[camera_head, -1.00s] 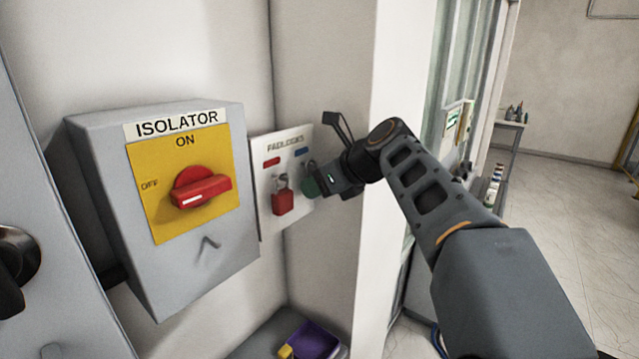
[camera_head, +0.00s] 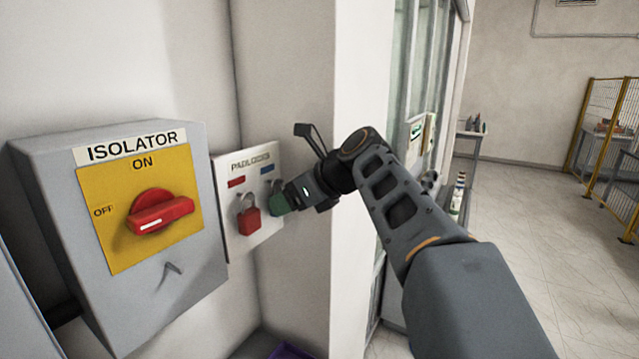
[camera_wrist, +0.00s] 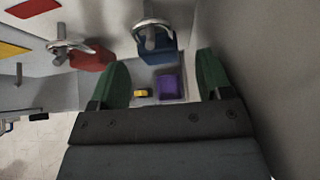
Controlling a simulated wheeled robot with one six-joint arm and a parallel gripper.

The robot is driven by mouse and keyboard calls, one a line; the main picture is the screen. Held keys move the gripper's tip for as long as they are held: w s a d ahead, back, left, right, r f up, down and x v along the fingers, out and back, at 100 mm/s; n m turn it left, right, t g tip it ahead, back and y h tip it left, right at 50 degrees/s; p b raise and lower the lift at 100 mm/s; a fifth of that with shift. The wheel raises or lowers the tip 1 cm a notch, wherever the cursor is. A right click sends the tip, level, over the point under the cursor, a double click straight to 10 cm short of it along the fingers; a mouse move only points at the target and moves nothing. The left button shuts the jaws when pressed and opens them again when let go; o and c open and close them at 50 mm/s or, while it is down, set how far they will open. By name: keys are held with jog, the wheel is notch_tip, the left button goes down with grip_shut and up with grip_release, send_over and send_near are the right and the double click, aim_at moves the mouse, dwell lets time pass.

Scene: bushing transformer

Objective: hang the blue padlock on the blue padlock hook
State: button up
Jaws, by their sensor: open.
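The blue padlock (camera_wrist: 160,48) shows in the wrist view with its shackle around a metal hook (camera_wrist: 150,32), and it appears to hang there. In the head view my gripper hides its body, and only a bit of grey metal shows below the blue label (camera_head: 267,169) on the padlock board. My gripper (camera_wrist: 161,64) is open, with its green fingertips on either side of and just short of the blue padlock. No contact with the padlock is visible. In the head view my gripper (camera_head: 281,203) is in front of the right part of the board.
A red padlock (camera_head: 249,220) hangs beside it on the board (camera_head: 232,248) and also shows in the wrist view (camera_wrist: 92,55). The isolator box (camera_head: 203,272) with a red handle (camera_head: 160,213) is at left. A purple tray (camera_wrist: 170,86) lies below. A wall stands close at right.

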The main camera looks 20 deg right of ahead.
jog(key=v, duration=1.2)
jog(key=s+a+f+n+g+h, duration=0.1)
jog(key=s+a+f+n+h, duration=0.1)
jog(key=f+n, duration=0.7)
jog(key=s+a+f+n+g+h, duration=0.2)
jog(key=s+f+n, duration=0.2)
jog(key=f+n, duration=0.6)
jog(key=s+a+f+n+g+h, duration=0.1)
jog(key=s+a+f+n+h, duration=0.1)
jog(key=f+n, duration=0.7)
notch_tip(320, 180, down, 4)
jog(key=shift+s+r+n, duration=0.1)
jog(key=shift+s+n, duration=0.3)
